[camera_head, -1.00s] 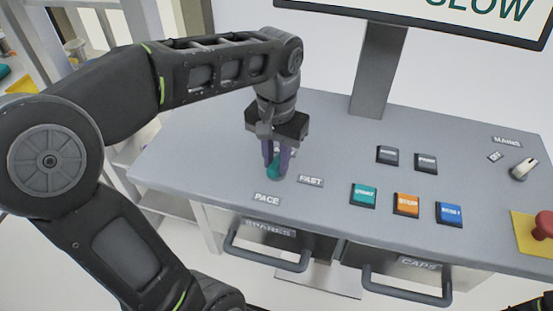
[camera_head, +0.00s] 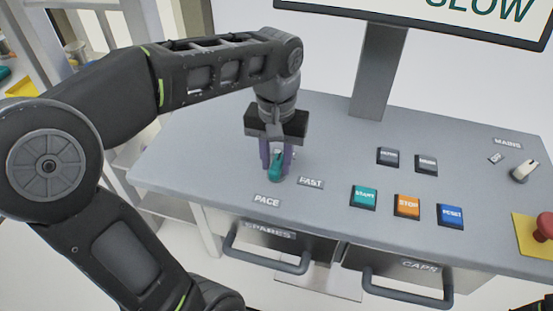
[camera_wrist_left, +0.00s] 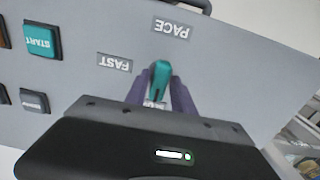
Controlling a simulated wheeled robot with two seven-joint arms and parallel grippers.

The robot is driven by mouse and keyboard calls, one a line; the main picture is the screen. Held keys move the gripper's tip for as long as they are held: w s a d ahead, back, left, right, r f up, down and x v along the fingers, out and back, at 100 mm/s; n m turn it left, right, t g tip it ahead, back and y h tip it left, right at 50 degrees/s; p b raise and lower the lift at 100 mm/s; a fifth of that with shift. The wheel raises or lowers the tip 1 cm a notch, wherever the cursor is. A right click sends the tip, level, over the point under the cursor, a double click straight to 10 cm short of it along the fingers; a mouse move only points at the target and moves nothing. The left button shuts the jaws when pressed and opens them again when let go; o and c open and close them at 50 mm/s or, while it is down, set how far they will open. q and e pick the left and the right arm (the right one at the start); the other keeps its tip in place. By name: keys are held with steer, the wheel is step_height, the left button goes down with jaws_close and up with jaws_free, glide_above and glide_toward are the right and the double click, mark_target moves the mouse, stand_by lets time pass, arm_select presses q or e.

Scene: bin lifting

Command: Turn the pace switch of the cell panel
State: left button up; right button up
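The pace switch, a teal knob (camera_head: 275,167), stands on the grey panel (camera_head: 200,130) behind the PACE label (camera_head: 267,201). It also shows in the left wrist view (camera_wrist_left: 159,76). A FAST label (camera_head: 311,182) lies to its right; another label is partly hidden behind the gripper. My left gripper (camera_head: 277,166) points down over the knob, its purple fingers apart on either side. In the left wrist view, the fingers (camera_wrist_left: 160,92) flank the knob and look spread wider than it. The screen (camera_head: 450,12) reads SLOW. My right gripper is not clearly in view.
Green START (camera_head: 364,196), orange STOP (camera_head: 407,205) and blue RESET (camera_head: 450,214) buttons sit to the right, with two dark buttons (camera_head: 388,156) behind. A white mains switch (camera_head: 524,170) and red button (camera_head: 544,226) are far right. Drawer handles (camera_head: 266,258) jut out in front.

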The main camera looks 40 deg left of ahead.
mark_target(276, 164)
arm_select(q)
steer(key=shift+o, duration=1.3)
steer(key=shift+r, duration=0.6)
step_height(276, 164, up, 6)
steer(key=p, duration=0.2)
steer(key=shift+f+p, duration=0.1)
steer(key=shift+p, duration=0.3)
steer(key=shift+r+p, duration=0.4)
steer(key=shift+f, duration=0.1)
